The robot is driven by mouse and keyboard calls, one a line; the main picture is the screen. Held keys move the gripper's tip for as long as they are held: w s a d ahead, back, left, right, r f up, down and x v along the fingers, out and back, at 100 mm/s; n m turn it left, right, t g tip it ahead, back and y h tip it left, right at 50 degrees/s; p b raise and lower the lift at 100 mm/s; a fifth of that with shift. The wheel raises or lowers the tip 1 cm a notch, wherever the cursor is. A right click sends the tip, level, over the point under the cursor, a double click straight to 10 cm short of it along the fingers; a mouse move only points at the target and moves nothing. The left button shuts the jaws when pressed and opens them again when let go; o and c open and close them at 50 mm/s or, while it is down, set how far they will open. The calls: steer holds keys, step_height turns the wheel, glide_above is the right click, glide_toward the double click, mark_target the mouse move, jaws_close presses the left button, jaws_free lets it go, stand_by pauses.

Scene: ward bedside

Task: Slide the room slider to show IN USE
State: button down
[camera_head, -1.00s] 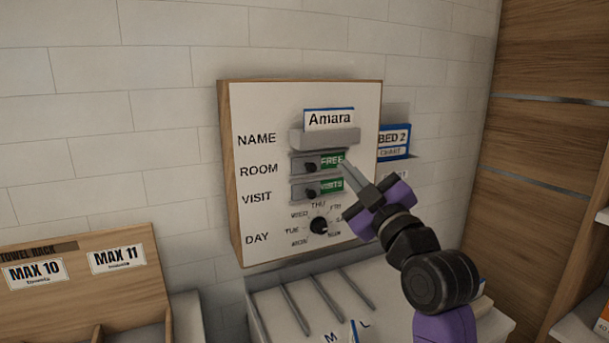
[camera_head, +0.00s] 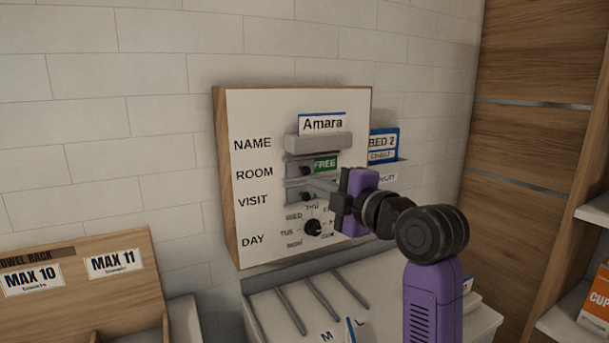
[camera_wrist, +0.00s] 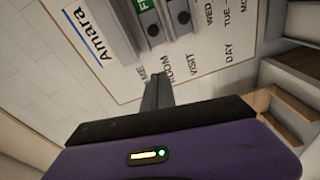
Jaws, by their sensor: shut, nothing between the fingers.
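The ward board (camera_head: 262,120) hangs on the tiled wall with a NAME card reading Amara. The room slider's black knob (camera_head: 305,170) is at the left end of its slot, and the green FREE label (camera_head: 325,163) shows to its right. In the wrist view the room knob (camera_wrist: 153,30) is near the top. My gripper (camera_head: 312,183) is shut and empty. Its fingertips are in front of the board, between the room and visit rows, close to the room knob. I cannot tell if they touch it. My gripper hides the green visit label.
The visit knob (camera_head: 305,197) sits just below the room row, and the day dial (camera_head: 313,228) is lower. A BED 2 holder (camera_head: 383,146) is at the board's right. A slotted tray (camera_head: 290,300) and a towel rack (camera_head: 80,275) stand below.

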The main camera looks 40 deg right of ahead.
mark_target(304, 170)
steer(key=shift+w, duration=0.1)
steer(key=w+d+p, duration=0.4)
steer(key=w+d, duration=0.1)
steer(key=w, duration=0.5)
steer(key=shift+d+f, duration=0.2)
steer(key=shift+f, duration=0.25)
steer(key=s+d+b, duration=0.2)
steer(key=d+b, duration=0.2)
steer(key=d, duration=0.3)
steer(key=shift+d, duration=0.4)
steer(key=shift+s+d, duration=0.1)
steer(key=shift+s, duration=0.05)
